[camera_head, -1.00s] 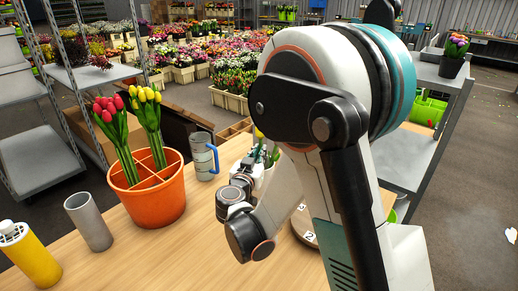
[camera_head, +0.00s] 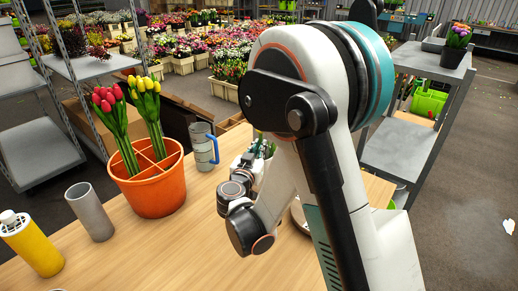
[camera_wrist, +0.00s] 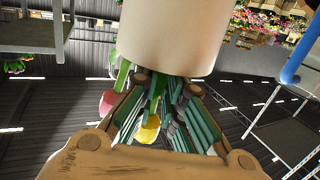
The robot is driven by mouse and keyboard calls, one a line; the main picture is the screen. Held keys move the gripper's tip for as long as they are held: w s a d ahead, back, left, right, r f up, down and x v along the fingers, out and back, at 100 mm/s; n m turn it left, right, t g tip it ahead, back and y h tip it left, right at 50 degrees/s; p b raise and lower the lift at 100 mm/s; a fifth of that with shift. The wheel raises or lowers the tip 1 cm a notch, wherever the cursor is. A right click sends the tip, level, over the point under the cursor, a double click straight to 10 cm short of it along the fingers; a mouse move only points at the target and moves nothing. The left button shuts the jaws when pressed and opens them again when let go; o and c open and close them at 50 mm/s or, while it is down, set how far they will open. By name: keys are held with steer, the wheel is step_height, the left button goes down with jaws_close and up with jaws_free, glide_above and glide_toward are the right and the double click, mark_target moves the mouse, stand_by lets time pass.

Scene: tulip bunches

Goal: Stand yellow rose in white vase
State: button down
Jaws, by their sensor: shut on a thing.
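In the wrist view the white vase (camera_wrist: 172,30) fills the top centre, close to the fingertips. My gripper (camera_wrist: 166,86) is shut on green stems just beside the vase's edge. A yellow bloom (camera_wrist: 149,129), taken as the yellow rose, shows between my fingers. A pink bloom (camera_wrist: 107,102) shows left of the fingers. Whether the stem is inside the vase or beside it, I cannot tell.
An orange bucket (camera_head: 156,197) with red tulips (camera_head: 107,99) and yellow tulips (camera_head: 143,85) stands left of my gripper. A grey mug (camera_head: 201,145) with a blue handle stands between them. A grey cylinder (camera_head: 91,211) and a yellow bottle (camera_head: 32,245) stand front left. The front table (camera_head: 165,255) is clear.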

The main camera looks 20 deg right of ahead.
steer(key=shift+s+f, duration=0.2)
steer(key=shift+f, duration=0.15)
steer(key=c, duration=1.7)
jaws_free()
steer(key=shift+o, duration=0.2)
steer(key=shift+o, duration=0.3)
steer(key=shift+s, duration=0.1)
steer(key=o, duration=0.6)
steer(key=v, duration=0.7)
steer(key=shift+s+a+r, duration=0.2)
steer(key=shift+s+a, duration=0.05)
steer(key=shift+s, duration=0.15)
